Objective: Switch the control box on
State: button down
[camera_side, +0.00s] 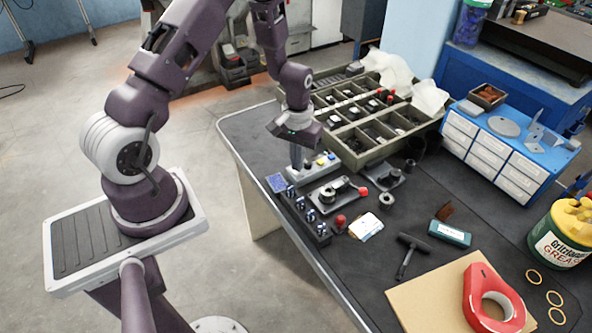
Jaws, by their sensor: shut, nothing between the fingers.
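The control box (316,170) is a small pale grey box with a row of small coloured buttons on top, a yellow and a blue one among them. It stands near the left edge of the dark bench, in front of the compartment tray. My gripper (296,167) points down over the left end of the box. Its fingers are shut and empty. The fingertips are at or just above the box top; I cannot tell if they touch it. The fingers hide that end of the box, so any switch there is not clear.
A compartment tray (349,160) stands behind the box. In front are a dark block with several blue-topped knobs (312,219), a metal fixture (336,191) and a red knob (340,221). A T-handled tool (407,255) and red tape dispenser (480,285) lie further right.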

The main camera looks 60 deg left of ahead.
jog(key=shift+f, duration=0.7)
jog(key=shift+r, duration=3.5)
jog(key=s+d+r+m+t, duration=0.2)
jog(key=s+d+r, duration=0.15)
jog(key=r, duration=0.65)
jog(key=s+d+r+m+t, duration=0.1)
jog(key=s+d+r, duration=0.1)
jog(key=d+r, duration=0.5)
jog(key=s+d+r+m+t, duration=0.1)
jog(key=s+r, duration=0.3)
jog(key=s, duration=0.3)
jog(key=s+d+r+m+t, duration=0.1)
jog(key=s+r+m, duration=0.1)
jog(key=s+r, duration=0.3)
jog(key=s, duration=0.2)
jog(key=shift+s+d+t, duration=0.15)
jog(key=shift+s+t, duration=0.15)
jog(key=shift+s, duration=0.1)
